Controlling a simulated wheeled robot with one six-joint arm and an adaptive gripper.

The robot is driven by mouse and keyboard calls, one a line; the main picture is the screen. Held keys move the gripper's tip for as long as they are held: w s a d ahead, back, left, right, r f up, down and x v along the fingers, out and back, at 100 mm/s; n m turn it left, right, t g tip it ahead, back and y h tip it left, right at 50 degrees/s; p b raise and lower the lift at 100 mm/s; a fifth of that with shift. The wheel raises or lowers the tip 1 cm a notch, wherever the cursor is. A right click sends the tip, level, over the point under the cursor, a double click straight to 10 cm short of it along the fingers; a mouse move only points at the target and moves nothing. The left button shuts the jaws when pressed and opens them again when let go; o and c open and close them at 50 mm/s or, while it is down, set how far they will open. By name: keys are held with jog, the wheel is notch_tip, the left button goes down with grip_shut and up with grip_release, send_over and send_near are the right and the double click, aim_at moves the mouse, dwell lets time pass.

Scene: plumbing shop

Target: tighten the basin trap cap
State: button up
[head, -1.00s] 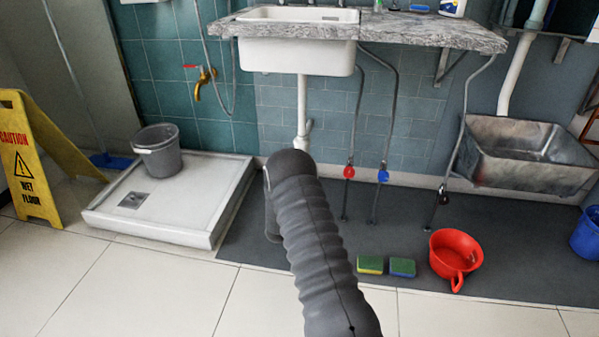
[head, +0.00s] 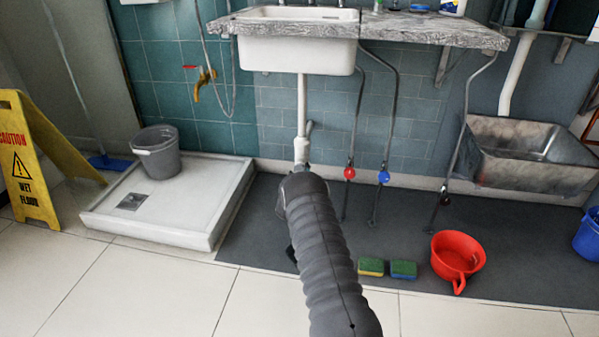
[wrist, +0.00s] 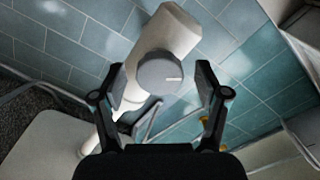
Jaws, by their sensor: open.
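The basin trap cap is a round grey disc (wrist: 160,72) with a short pale mark near its right edge, in the wrist view. It sits on the end of the white trap body (wrist: 176,30). My gripper (wrist: 161,84) is open, with one finger on each side of the cap and visible space beside each pad. I cannot tell how far the fingertips reach along the cap's depth. In the head view the white trap (head: 302,150) hangs below the basin (head: 297,52); my arm hides the cap and gripper there.
Supply hoses with a red valve (head: 349,173) and a blue valve (head: 383,177) hang right of the trap. A shower tray (head: 205,190) with a grey bucket (head: 158,158) is at left. Sponges (head: 403,269) and a red dipper (head: 457,255) lie on the floor at right.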

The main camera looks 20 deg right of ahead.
jog(key=shift+w+d, duration=0.45)
jog(key=shift+w, duration=0.15)
jog(key=c, duration=1.2)
jog(key=shift+o, duration=0.2)
